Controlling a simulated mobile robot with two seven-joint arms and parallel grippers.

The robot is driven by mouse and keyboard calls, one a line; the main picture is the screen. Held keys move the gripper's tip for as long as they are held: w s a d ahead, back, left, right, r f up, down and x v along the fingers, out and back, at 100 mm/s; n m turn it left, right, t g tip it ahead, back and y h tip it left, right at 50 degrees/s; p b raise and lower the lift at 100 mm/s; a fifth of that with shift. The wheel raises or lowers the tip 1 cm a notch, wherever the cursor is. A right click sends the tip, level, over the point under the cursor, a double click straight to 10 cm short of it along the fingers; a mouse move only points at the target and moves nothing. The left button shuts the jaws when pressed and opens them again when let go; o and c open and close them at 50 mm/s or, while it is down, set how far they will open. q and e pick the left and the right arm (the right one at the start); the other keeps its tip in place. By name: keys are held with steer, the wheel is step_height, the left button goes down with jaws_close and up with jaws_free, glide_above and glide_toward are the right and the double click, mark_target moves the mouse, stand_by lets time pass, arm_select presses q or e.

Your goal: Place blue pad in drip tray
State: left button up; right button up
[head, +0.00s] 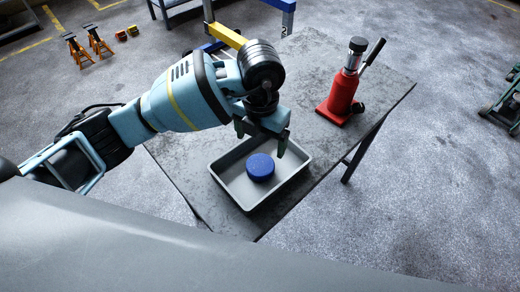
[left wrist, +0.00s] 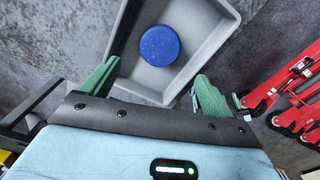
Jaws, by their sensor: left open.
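The blue pad (head: 260,167) is a round, thick disc lying flat on the floor of the grey drip tray (head: 231,188). The tray stands on the dark worktable. In the left wrist view the pad (left wrist: 159,45) lies inside the tray (left wrist: 213,45), clear of its walls. My left gripper (head: 260,139) is open and empty above the tray, behind the pad in the head view. Its green fingers (left wrist: 155,85) are spread apart below the pad in the left wrist view and do not touch it. My right gripper is not in view.
A red bottle jack (head: 341,93) stands on the table's right part. The table (head: 310,65) has bare room behind and right of the tray. Orange jack stands (head: 88,47) and a blue and yellow frame (head: 228,36) stand beyond the table.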

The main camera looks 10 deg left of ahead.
arm_select(q)
steer(key=shift+r, duration=1.35)
